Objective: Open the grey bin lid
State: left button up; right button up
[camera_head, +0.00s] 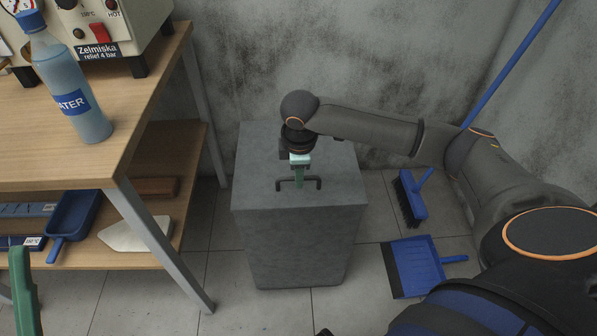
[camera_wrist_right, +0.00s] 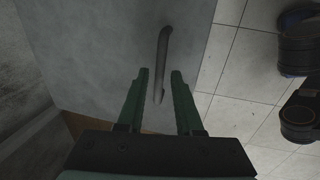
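The grey bin (camera_head: 298,245) stands on the floor against the wall. Its grey lid (camera_head: 255,160) lies flat on top, and a dark bar handle (camera_head: 313,182) is near the lid's front edge. My right gripper (camera_head: 299,183) points down over the handle. In the right wrist view, the open green fingers (camera_wrist_right: 161,76) are on either side of the handle (camera_wrist_right: 163,50), with gaps showing; I cannot tell their exact height against it. Of my left gripper, only a green finger (camera_head: 22,290) shows at the lower left edge.
A wooden table (camera_head: 150,75) with a water bottle (camera_head: 68,85) and a machine (camera_head: 95,35) stands left of the bin. A blue dustpan (camera_head: 418,265) and a broom head (camera_head: 410,198) are on the floor at right. Tiled floor in front is clear.

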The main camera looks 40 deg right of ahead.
grip_shut()
dwell(1.1)
